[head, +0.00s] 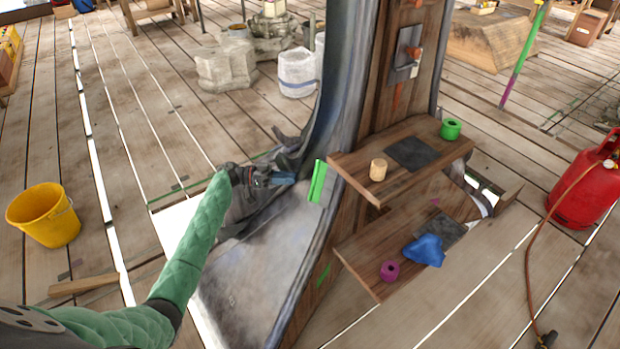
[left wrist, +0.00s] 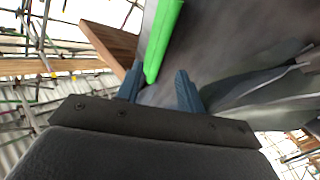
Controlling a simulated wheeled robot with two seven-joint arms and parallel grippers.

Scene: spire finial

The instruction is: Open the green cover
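The green cover (head: 317,181) is a narrow bright green strip standing upright on the grey curved side of the spire structure, left of the upper wooden shelf. In the left wrist view the green cover (left wrist: 163,38) runs from the top edge down to just ahead of the fingers. My left gripper (head: 291,178) is a little left of the cover in the head view. In the left wrist view its two blue fingers (left wrist: 160,92) are apart, with nothing clearly held between them. Whether a finger touches the cover cannot be told. My right gripper is not in view.
The upper shelf (head: 350,160) bears a wooden cylinder (head: 378,170) and a green ring (head: 450,129). The lower shelf (head: 375,255) bears a purple ring (head: 389,271) and a blue piece (head: 424,251). A yellow bucket (head: 43,215) stands left, a red gas cylinder (head: 583,185) right.

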